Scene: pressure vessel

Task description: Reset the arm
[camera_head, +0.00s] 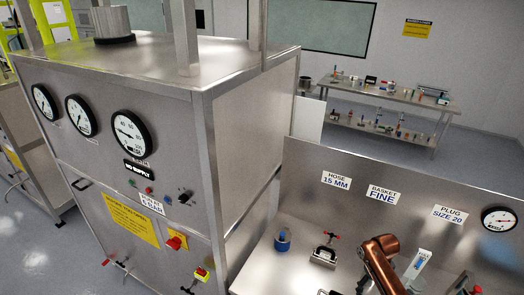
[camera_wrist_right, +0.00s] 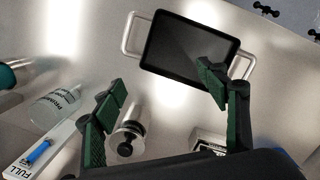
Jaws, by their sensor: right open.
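My right gripper (camera_wrist_right: 162,80) shows in the right wrist view with its two green-padded fingers spread apart. Nothing is held between them. A dark flat panel with pale side handles (camera_wrist_right: 190,47) lies beyond the fingertips, partly covered by the right finger. A silver cylinder with a black knob (camera_wrist_right: 126,142) shows between the fingers, lower down. My left gripper is in neither view. In the head view, neither gripper can be made out.
The steel cabinet (camera_head: 245,130) with gauges fills the left. A labelled bottle (camera_wrist_right: 57,104) lies beside the left finger. A stocked table (camera_head: 385,95) stands behind.

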